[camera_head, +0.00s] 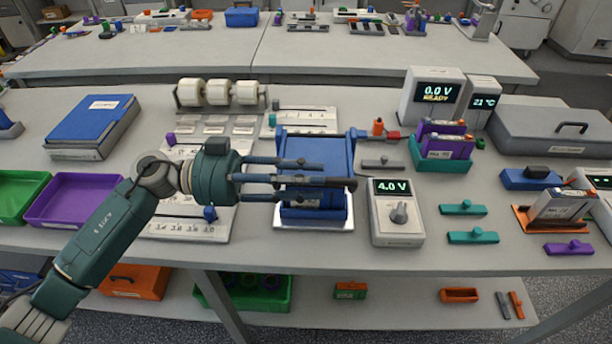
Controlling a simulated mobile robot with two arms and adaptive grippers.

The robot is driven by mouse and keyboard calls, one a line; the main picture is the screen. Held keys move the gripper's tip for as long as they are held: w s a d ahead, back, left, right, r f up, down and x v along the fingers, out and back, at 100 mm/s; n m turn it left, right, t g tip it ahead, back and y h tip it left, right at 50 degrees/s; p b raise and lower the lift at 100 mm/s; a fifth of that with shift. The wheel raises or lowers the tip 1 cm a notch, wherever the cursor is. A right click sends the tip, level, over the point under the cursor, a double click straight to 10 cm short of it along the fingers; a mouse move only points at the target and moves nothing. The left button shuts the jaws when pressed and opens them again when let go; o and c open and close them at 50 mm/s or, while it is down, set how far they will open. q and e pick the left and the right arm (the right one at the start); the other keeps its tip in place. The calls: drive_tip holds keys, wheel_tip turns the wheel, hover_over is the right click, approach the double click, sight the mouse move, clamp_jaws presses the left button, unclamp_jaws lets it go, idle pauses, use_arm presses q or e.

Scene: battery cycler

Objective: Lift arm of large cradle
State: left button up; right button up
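A large blue cradle (335,146) stands on a white base plate (313,224) near the middle of the front bench. Its back part rises as a tall blue frame, and its lower front part shows below my fingers. My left gripper (335,182) reaches in from the left, with its dark fingers pointing right across the cradle's front. The fingers are spread apart with nothing seen between them. They hide the cradle's middle, and I cannot tell whether they touch it or which part is its arm. My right gripper is not in view.
A grey meter (395,226) reading 4.0 V stands close right of the cradle. A teal holder (428,160) with purple-ended cells is farther right. White rolls (218,92) stand behind left. A purple tray (72,200) and blue box (88,118) lie left. Bench space front right is partly clear.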

use_arm(q)
clamp_jaws()
